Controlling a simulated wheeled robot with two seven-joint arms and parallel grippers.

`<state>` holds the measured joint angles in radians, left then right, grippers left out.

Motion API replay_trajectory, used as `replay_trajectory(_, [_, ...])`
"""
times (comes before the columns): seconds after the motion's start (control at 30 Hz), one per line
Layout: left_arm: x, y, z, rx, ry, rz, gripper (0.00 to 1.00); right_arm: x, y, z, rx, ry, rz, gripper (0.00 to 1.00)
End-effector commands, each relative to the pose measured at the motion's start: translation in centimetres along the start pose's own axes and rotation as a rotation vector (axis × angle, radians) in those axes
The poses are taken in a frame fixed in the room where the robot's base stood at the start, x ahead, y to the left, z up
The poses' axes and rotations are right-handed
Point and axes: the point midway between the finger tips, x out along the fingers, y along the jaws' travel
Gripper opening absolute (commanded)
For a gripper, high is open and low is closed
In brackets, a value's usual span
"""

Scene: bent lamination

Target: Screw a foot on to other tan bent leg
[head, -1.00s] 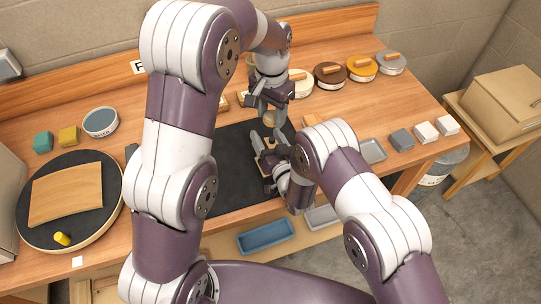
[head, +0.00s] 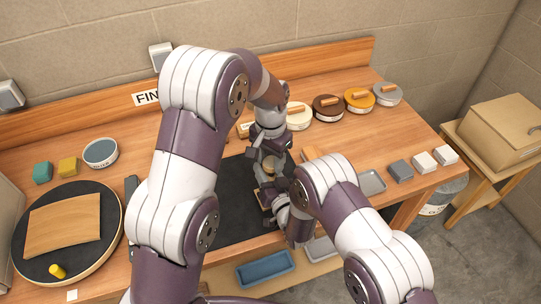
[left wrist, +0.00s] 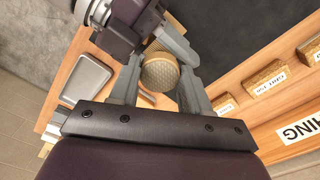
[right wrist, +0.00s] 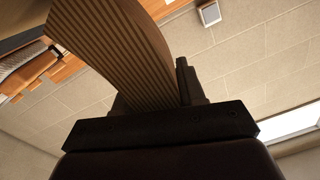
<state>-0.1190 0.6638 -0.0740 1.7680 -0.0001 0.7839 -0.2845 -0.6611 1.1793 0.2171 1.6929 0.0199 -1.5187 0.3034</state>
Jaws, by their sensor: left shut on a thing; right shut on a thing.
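My left gripper (head: 268,165) is shut on a round tan foot, low over the dark mat. In the left wrist view the foot (left wrist: 158,76) shows a textured round face between the fingers. My right gripper (head: 272,196) is just below and in front of it, shut on a tan bent leg. In the right wrist view the leg (right wrist: 118,52) is a curved piece with striped layers, rising from the jaws. The two grippers almost meet. Whether foot and leg touch is hidden by the fingers.
A dark mat (head: 235,215) lies under the grippers. A round turntable (head: 108,234) at the left carries a curved tan panel (head: 62,225) and a yellow knob (head: 57,271). Several lidded tins line the back right. A blue tray (head: 265,268) sits below the bench front.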

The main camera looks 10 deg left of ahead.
Motion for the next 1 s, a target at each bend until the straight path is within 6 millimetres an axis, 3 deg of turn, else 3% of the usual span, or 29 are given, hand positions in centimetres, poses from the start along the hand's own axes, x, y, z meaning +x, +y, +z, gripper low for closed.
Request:
replay_trajectory(0.43, [0.0, 0.0, 0.0, 0.0, 0.0, 0.0, 0.19, 0.0, 0.0, 0.0, 0.0, 0.0, 0.0, 0.0])
replay_trajectory(0.73, [1.6, 0.0, 0.0, -0.002, -0.001, 0.0, 0.19, 0.0, 0.0, 0.0, 0.0, 0.0, 0.0, 0.0])
replay_trajectory(1.0, [1.7, 0.0, 0.0, -0.002, -0.001, 0.0, 0.19, 0.0, 0.0, 0.0, 0.0, 0.0, 0.001, 0.0])
